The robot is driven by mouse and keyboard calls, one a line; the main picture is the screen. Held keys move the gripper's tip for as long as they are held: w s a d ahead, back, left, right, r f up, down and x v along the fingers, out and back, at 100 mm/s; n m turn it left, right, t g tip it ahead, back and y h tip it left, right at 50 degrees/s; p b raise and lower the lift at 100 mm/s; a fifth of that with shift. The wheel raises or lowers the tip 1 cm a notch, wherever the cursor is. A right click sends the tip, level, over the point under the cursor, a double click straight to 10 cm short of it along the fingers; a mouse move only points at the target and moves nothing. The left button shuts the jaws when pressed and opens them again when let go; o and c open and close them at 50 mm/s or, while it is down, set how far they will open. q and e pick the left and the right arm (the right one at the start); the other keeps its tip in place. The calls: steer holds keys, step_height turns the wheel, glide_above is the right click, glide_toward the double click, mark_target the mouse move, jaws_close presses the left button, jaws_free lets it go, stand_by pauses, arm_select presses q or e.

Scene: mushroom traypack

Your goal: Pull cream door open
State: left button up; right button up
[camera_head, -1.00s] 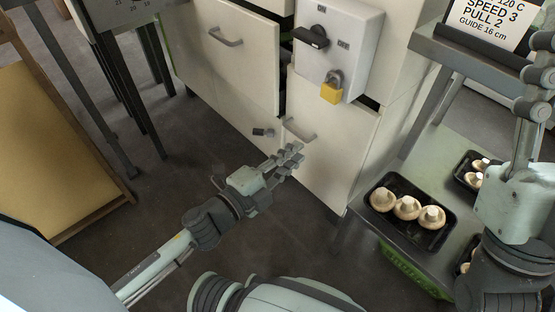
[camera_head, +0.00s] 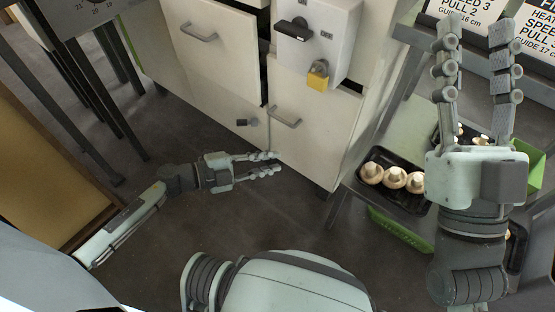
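A cream cabinet has two cream doors in view, a left door (camera_head: 225,62) and a right door (camera_head: 322,125). The left door has a grey bar handle (camera_head: 198,36); the right door has one (camera_head: 286,118) near its upper left. Dark gaps show along the top of the right door and between the doors. My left gripper (camera_head: 279,162) is below the right door's handle, near the door's lower left edge, fingers apart and empty. Whether it touches the door cannot be told. My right gripper (camera_head: 482,25) is raised at the right, open and empty, fingers pointing up.
A switch box (camera_head: 325,35) with a yellow padlock (camera_head: 318,76) sits above the right door. A metal table at the right holds black trays of mushrooms (camera_head: 393,178). A green crate (camera_head: 400,230) is under it. Signs (camera_head: 530,45) stand behind. Floor before the cabinet is clear.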

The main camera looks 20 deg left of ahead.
arm_select(q)
steer(key=x, duration=0.2)
steer(key=shift+w+d, duration=0.2)
jaws_close()
jaws_free()
steer(key=shift+a, duration=0.1)
